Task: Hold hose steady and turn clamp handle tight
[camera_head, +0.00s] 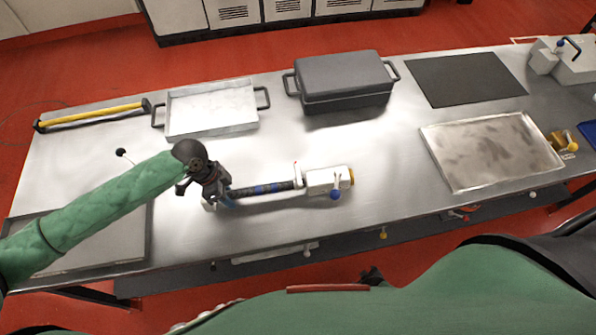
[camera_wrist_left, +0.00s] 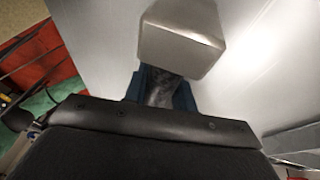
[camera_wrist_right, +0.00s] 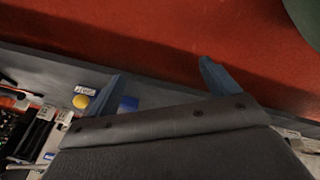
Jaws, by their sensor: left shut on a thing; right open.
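The dark hose (camera_head: 270,188) with blue bands lies across the middle of the bench in the head view. Its right end meets a white clamp block (camera_head: 322,180) with a blue handle (camera_head: 336,195) and a yellow end piece. My left gripper (camera_head: 222,198) is shut on the hose near its left end. In the left wrist view a dark grey length (camera_wrist_left: 161,88) is between the blue fingers, below a pale metal block (camera_wrist_left: 183,38). My right gripper (camera_wrist_right: 161,70) is open and empty, with its fingers apart over the red floor. I cannot make it out in the head view.
A shallow metal tray (camera_head: 212,128) and a grey lidded box (camera_head: 345,98) stand behind the hose. A black mat (camera_head: 465,80) and another tray (camera_head: 495,150) lie to the right. A yellow bar (camera_head: 92,115) lies at back left. Bench around the clamp block is clear.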

